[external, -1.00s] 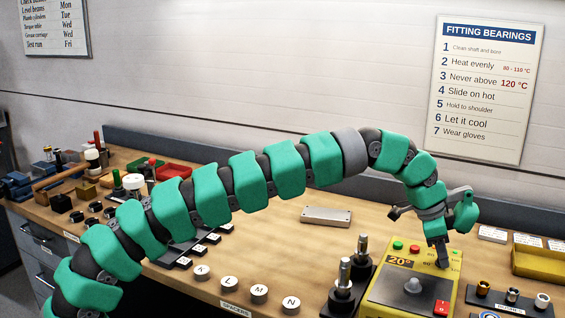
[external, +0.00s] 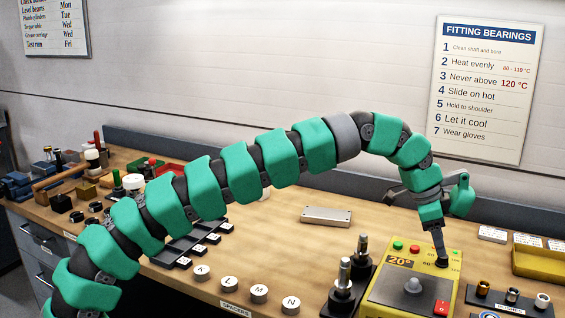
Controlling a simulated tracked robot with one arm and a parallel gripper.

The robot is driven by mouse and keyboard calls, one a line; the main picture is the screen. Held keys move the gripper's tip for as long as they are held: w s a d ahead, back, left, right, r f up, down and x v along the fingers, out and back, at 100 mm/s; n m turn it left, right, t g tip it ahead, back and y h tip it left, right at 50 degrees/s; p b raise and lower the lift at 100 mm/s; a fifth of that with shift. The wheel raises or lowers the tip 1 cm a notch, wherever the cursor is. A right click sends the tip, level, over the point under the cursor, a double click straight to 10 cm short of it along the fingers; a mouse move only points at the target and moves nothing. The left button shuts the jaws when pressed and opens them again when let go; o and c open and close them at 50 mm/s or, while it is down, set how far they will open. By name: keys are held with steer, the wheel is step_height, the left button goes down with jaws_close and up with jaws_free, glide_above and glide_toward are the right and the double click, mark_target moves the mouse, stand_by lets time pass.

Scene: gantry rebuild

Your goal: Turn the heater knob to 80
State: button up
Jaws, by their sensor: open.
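The heater is a yellow box (external: 386,292) on the bench at the lower right. Its grey knob (external: 413,286) sits on a dark dial plate, and a small display (external: 399,261) reads 20°. Dial numbers on the top face are too small to read surely. A green and a red button and a red switch (external: 441,308) are also on it. My gripper (external: 442,262) points down at the heater's back right corner, to the right of and behind the knob, apart from it. The jaws are open, though the fingertips are small here.
Two dark posts with metal pins (external: 343,290) stand close left of the heater. A rack of small bushings (external: 512,300) and a yellow tray (external: 540,262) lie to its right. A grey metal block (external: 326,215) lies behind. Lettered spacers (external: 259,293) stand at the front.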

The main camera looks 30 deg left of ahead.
steer(key=v, duration=0.9)
steer(key=shift+a+r, duration=0.15)
steer(key=shift+r, duration=0.2)
